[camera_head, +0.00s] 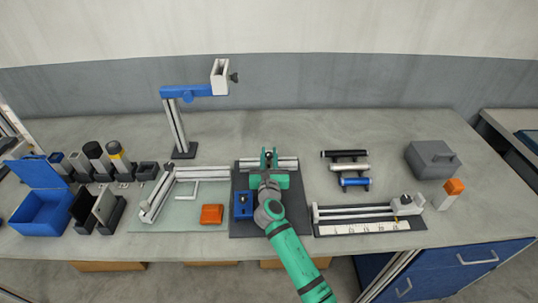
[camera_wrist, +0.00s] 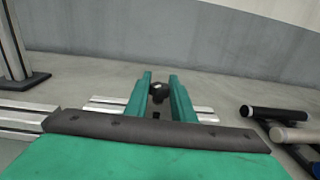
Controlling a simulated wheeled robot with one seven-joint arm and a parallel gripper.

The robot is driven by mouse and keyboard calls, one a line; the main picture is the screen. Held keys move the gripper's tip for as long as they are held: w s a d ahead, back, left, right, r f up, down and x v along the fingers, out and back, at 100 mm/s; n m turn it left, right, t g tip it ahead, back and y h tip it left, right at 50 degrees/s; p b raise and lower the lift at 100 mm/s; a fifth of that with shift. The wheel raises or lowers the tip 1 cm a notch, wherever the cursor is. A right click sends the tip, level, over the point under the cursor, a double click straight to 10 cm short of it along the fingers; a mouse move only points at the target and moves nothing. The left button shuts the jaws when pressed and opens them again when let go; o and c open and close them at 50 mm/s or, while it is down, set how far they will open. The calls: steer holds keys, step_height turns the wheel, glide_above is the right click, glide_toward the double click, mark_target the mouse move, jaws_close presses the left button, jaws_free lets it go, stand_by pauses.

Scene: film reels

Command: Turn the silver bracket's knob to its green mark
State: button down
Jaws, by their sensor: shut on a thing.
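The silver bracket (camera_head: 286,163) appears to be the silver rail piece at the back of the dark mat, mostly behind my arm in the head view. Its rails show on both sides of the fingers in the wrist view (camera_wrist: 205,114). My gripper (camera_head: 268,155) reaches over it from the front. In the wrist view its two green fingers (camera_wrist: 160,80) stand on either side of a small dark knob (camera_wrist: 158,92) and are shut on it. In the head view my gripper hides the knob. I cannot make out a green mark.
A blue block (camera_head: 243,206) sits left of my arm on the dark mat (camera_head: 240,230). A blue-armed stand (camera_head: 180,130) rises behind left. Several short cylinders (camera_head: 350,168) lie to the right, behind a ruler slide (camera_head: 365,228). An orange box (camera_head: 212,214) lies left.

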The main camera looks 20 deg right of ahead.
mark_target(269, 153)
steer(key=shift+m+g+h, duration=0.6)
steer(key=shift+m+h, duration=0.3)
steer(key=shift+h, duration=0.7)
steer(key=c, duration=1.5)
jaws_free()
steer(key=shift+r, duration=0.1)
steer(key=shift+r+m, duration=0.25)
steer(key=shift+m, duration=0.05)
step_height(269, 153, up, 2)
steer(key=shift+r, duration=0.2)
steer(key=s+a+r, duration=0.1)
steer(key=s+r, duration=0.2)
steer(key=s, duration=0.1)
steer(key=s+a+r, duration=0.1)
steer(key=s+r, duration=0.2)
steer(key=s, duration=0.2)
steer(key=s+a+r, duration=0.2)
steer(key=s+r, duration=0.2)
steer(key=shift+s, duration=0.2)
